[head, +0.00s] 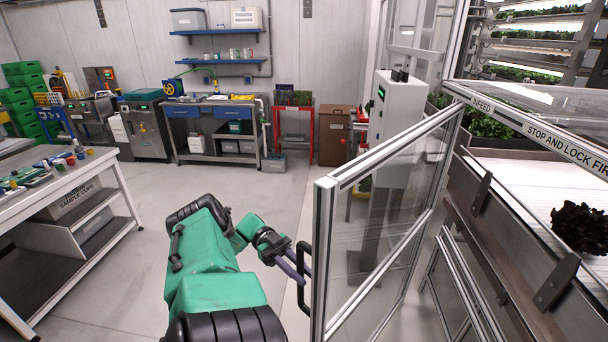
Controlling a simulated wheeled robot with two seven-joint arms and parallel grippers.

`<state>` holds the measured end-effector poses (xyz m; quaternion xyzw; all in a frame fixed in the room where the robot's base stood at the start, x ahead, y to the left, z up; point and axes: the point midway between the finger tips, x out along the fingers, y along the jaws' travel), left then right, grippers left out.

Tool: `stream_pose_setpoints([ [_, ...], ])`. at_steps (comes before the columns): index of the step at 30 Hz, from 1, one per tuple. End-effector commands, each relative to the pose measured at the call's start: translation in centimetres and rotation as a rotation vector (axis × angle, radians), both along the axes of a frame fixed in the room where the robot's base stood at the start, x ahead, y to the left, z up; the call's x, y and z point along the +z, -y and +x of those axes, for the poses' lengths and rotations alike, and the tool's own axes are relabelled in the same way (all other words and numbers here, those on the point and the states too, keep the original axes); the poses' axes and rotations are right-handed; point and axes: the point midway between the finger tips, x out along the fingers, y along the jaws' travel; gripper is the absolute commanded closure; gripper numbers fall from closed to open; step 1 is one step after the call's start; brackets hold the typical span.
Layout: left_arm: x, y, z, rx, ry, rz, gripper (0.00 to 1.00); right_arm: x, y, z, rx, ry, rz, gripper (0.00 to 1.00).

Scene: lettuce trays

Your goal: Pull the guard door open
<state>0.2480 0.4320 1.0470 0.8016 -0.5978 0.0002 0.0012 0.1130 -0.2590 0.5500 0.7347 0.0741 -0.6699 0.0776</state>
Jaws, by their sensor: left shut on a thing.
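The guard door (328,255) is a clear panel in a silver aluminium frame. It stands swung out from the machine frame, its free edge toward me. A black handle (301,268) is fixed on the left side of that free edge. My left gripper (302,272) reaches in from the left with its fingers at the handle and is shut on it. The green arm partly blocks the view of the floor behind it. My right gripper is not in view.
The machine's infeed (487,205) with a dark lettuce (580,228) is at the right. A white workbench (95,170) stands at the left. A steel bench (215,125) and a red stand (293,125) are at the back. The grey floor between is open.

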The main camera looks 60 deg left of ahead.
Motion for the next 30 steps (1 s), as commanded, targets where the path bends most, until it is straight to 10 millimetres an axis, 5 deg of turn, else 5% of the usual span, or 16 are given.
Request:
stream_pose_setpoints([
  [4, -0.2, 0.0, 0.0, 0.0, -0.004, 0.004, 1.0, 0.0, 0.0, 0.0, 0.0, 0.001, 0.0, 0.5],
  [5, -0.2, 0.0, 0.0, 0.0, -0.004, 0.004, 0.66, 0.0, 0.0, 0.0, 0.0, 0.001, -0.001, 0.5],
  [17, 0.7, 0.0, 0.0, -0.002, -0.003, 0.003, 0.66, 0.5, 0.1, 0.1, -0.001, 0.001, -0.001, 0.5],
  [30, 9.1, 0.0, 0.0, 0.0, -0.002, 0.002, 0.66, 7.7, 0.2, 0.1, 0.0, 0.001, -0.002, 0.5],
])
